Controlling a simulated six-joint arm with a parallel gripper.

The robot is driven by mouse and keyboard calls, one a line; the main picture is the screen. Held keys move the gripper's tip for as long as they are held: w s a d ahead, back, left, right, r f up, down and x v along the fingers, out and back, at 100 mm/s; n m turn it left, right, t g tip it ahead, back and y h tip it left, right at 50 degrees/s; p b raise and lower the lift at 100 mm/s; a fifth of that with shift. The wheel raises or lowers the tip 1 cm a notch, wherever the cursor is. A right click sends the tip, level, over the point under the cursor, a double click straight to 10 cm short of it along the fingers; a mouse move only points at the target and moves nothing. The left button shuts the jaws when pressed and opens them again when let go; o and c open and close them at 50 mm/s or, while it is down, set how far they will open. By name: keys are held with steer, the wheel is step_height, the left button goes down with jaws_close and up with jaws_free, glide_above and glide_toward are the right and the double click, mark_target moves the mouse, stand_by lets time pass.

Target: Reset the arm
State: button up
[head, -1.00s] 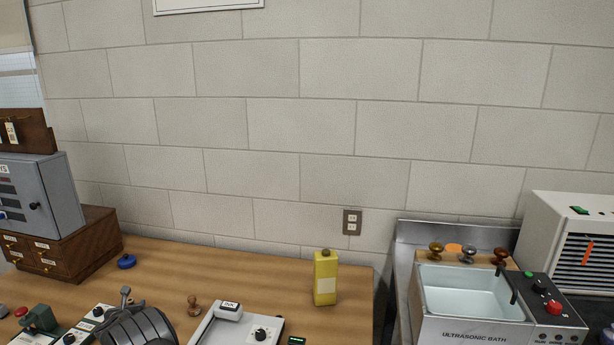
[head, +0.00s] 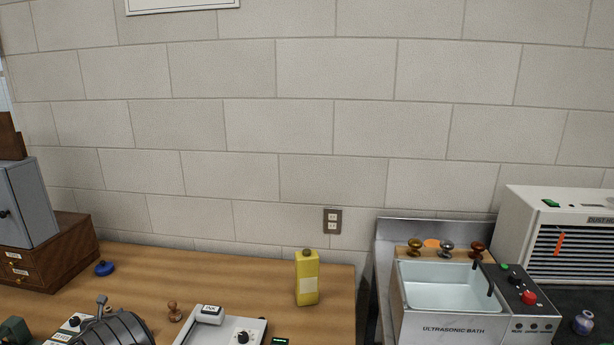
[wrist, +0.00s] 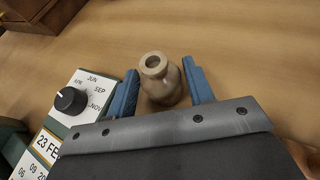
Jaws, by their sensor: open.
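My gripper (wrist: 160,66) shows in the wrist view with its two blue fingers apart. In the head view, a dark rounded part of my arm (head: 122,331) shows at the bottom left; the fingers cannot be made out clearly there.
A dial device (wrist: 88,100) with month labels lies left of my gripper. The bench (head: 200,270) also holds a wooden stamp (head: 174,312), blue knob (head: 104,268), yellow bottle (head: 307,278) and white ink device (head: 225,330). An ultrasonic bath (head: 450,328) stands right; drawers (head: 40,265) stand left.

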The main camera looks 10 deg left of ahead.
steer(key=v, duration=1)
steer(key=shift+s+d, duration=0.1)
steer(key=x, duration=1.2)
step_height(320, 180, up, 4)
steer(key=shift+f, duration=0.1)
steer(key=w+d+r, duration=0.5)
steer(key=d+r, duration=0.2)
steer(key=d, duration=0.3)
step_height(320, 180, up, 19)
steer(key=d, duration=0.1)
steer(key=shift+w+d, duration=0.1)
steer(key=shift+d, duration=0.05)
step_height(320, 180, down, 19)
steer(key=shift+s+a, duration=0.25)
steer(key=shift+a, duration=0.2)
